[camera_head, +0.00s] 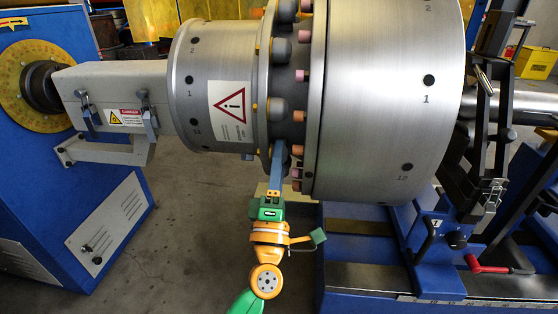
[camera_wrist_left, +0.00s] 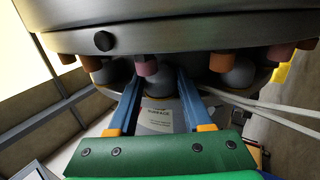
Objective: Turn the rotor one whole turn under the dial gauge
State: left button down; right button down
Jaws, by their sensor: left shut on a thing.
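The rotor (camera_head: 385,110) is a large silver drum with a narrower drum on its left, mounted horizontally. Between them is a flange ring of grey domed studs and pink-orange bolts. My left gripper (camera_head: 280,150) reaches up from below, its blue fingers at the underside of this flange. In the left wrist view the fingers (camera_wrist_left: 158,80) are shut on a grey domed stud (camera_wrist_left: 160,84), partly hidden behind a pink bolt. The rotor's rim (camera_wrist_left: 180,35) is just above them. I cannot make out a dial gauge. My right gripper is not in view.
A blue drive cabinet (camera_head: 50,200) with a yellow dial ring stands left, joined to the rotor by a grey drive housing (camera_head: 110,85). A blue bearing stand (camera_head: 440,245) with a red handle (camera_head: 485,264) is at right. Bare floor (camera_head: 190,250) shows beside my left arm.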

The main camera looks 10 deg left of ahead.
pick_arm(q)
jog(key=shift+c, duration=1.7)
grip_release()
jog(key=v, duration=0.7)
